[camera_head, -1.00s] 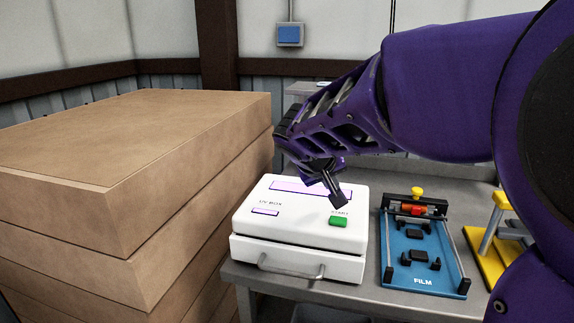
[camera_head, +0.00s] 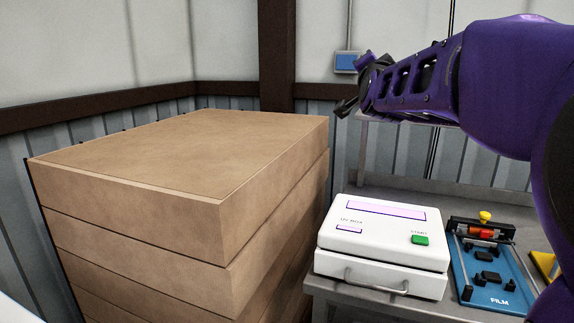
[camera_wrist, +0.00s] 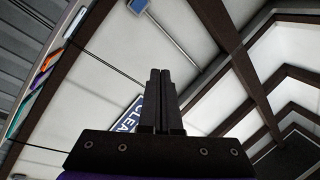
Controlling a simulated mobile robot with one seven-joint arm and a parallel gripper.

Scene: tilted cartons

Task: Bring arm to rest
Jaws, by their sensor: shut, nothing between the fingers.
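My purple arm reaches in from the right in the head view. My gripper (camera_head: 346,106) is raised above the bench, left of the arm links, with its fingers pointing left beside the wall. In the wrist view my gripper (camera_wrist: 160,75) shows its two dark fingers together, with nothing between them. Behind the fingers the wrist view shows the ceiling and upper wall. The gripper touches nothing that I can see.
A stack of brown cartons (camera_head: 185,155) stands at the left. The bench (camera_head: 350,297) holds a white box with a green button (camera_head: 370,240) and a blue FILM fixture (camera_head: 480,290). A blue wall box (camera_head: 347,63) hangs behind the gripper. Part of a sign (camera_wrist: 130,115) shows.

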